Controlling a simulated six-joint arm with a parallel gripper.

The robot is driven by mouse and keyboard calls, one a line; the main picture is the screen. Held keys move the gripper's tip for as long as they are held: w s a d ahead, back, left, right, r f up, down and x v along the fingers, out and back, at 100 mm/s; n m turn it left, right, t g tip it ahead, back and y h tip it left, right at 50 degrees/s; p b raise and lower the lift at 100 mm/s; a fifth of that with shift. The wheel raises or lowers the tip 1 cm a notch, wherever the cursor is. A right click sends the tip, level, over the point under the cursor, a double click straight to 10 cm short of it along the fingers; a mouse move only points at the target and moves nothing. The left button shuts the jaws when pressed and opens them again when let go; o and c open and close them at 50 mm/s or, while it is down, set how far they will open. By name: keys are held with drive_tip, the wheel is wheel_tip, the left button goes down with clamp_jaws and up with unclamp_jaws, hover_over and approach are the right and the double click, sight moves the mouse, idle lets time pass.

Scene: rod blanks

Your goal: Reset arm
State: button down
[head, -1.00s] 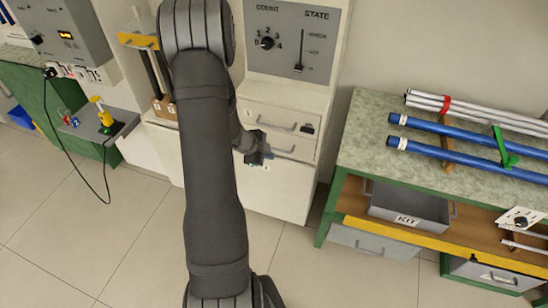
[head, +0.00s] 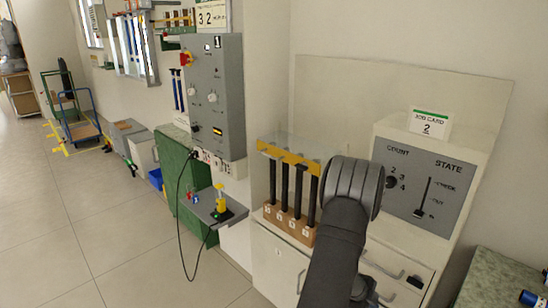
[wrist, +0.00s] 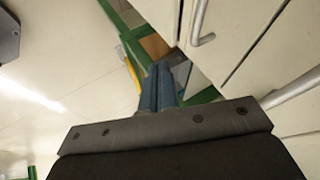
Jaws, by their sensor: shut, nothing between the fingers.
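My gripper (wrist: 159,72) shows in the wrist view as two blue-grey fingers side by side, closed together with nothing between them. They are close to white cabinet fronts with a metal bar handle (wrist: 200,22). In the head view my dark arm rises at the lower right, in front of the white cabinet, and hides part of its front. The fingers cannot be made out clearly there.
The white cabinet carries a COUNT and STATE panel (head: 418,187), a job card (head: 430,123) reading 2, and a rack of dark rods (head: 290,190). A grey control box (head: 213,95) hangs left of it. A blue cart (head: 80,128) stands far left. Open floor lies at left.

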drive_tip(key=w+d+f, duration=0.2)
drive_tip(key=w+d, duration=0.1)
drive_tip(key=d, duration=0.1)
drive_tip(key=shift+d+f, duration=0.35)
drive_tip(key=shift+d, duration=0.05)
drive_tip(key=s+a+r, duration=0.3)
drive_tip(key=a+r, duration=0.4)
drive_tip(key=a, duration=0.1)
drive_tip(key=shift+s+a+r, duration=0.2)
idle(0.4)
